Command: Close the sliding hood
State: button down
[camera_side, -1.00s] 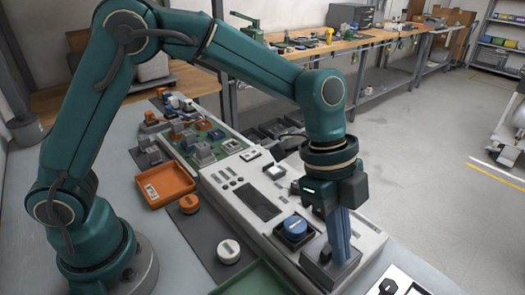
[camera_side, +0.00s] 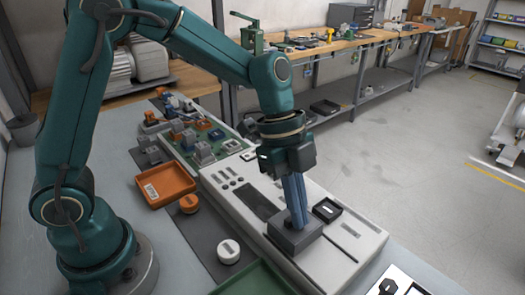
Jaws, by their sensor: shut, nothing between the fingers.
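The sliding hood is a grey block (camera_side: 293,240) on the pale control panel (camera_side: 338,262). It sits over the place where the round blue button was visible, and the button is now hidden from view. My gripper (camera_side: 299,224) points down with its blue fingers shut. The fingertips are at the top of the hood, at its right side; I cannot tell whether they touch it.
An orange tray (camera_side: 166,184), an orange round part (camera_side: 189,203), a white round part (camera_side: 229,251) and a green tray (camera_side: 262,281) lie to the left and front.

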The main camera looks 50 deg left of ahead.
aim_at(313, 256)
jog(key=shift+a+f, duration=0.1)
jog(key=shift+a, duration=0.05)
jog(key=d, duration=0.4)
jog(key=shift+d, duration=0.3)
jog(key=s+a+r+t, duration=0.1)
jog(key=a+r, duration=0.2)
jog(key=r, duration=0.4)
jog(key=s+a+r+t, duration=0.1)
jog(key=a+r, duration=0.2)
jog(key=r, duration=0.3)
jog(key=s+a+f+n+t+y, duration=0.3)
jog(key=s+a+f+n, duration=0.3)
jog(key=n, duration=1.2)
jog(key=s+a+y, duration=0.1)
jog(key=s+a, duration=0.2)
jog(key=shift+s+a+t, duration=0.25)
jog(key=shift+s+t, duration=0.05)
jog(key=shift+s, duration=0.1)
